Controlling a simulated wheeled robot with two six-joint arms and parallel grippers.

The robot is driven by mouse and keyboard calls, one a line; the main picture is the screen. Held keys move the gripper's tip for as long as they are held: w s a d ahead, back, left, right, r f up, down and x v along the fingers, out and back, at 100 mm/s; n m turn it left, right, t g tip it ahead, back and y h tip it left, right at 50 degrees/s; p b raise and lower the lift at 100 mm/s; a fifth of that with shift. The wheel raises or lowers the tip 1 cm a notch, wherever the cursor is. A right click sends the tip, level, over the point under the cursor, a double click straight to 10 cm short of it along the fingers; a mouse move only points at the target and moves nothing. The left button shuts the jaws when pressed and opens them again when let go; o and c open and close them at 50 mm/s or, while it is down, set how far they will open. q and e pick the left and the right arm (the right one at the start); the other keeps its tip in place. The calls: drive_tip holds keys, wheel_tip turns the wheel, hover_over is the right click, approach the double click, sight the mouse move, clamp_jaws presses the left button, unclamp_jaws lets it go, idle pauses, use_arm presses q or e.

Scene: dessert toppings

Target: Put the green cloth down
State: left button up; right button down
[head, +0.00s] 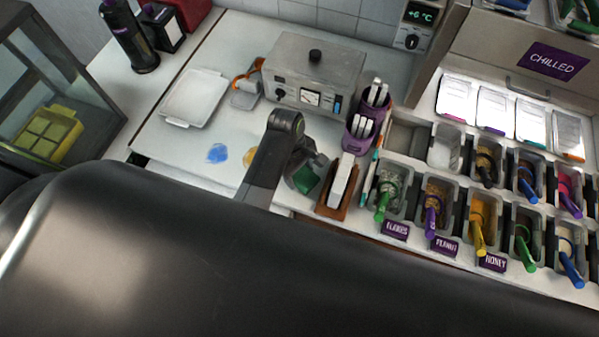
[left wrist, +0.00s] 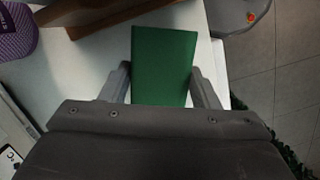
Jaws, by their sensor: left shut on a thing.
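The green cloth (head: 308,179) is a small flat green piece near the front edge of the counter, left of a wooden holder. In the left wrist view the green cloth (left wrist: 163,62) sits between the two fingers and extends beyond them over the white counter. My left gripper (head: 305,174) is shut on it; it also shows in the left wrist view (left wrist: 163,92). My arm hides part of the counter's front. I cannot tell whether the cloth touches the counter. My right gripper is not in view.
A wooden holder with a white block (head: 341,181) stands just right of the cloth. Purple cups (head: 360,134) and topping bins (head: 437,193) are farther right. A white tray (head: 194,98) and grey machine (head: 315,70) stand behind. Blue (head: 217,153) and yellow-orange (head: 248,152) patches mark the counter.

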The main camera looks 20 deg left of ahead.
use_arm(q)
drive_tip(key=shift+f, duration=1.45)
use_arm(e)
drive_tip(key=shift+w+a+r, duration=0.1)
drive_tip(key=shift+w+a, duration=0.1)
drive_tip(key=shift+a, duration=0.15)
use_arm(q)
drive_tip(key=o, duration=1)
drive_tip(key=shift+o, duration=0.2)
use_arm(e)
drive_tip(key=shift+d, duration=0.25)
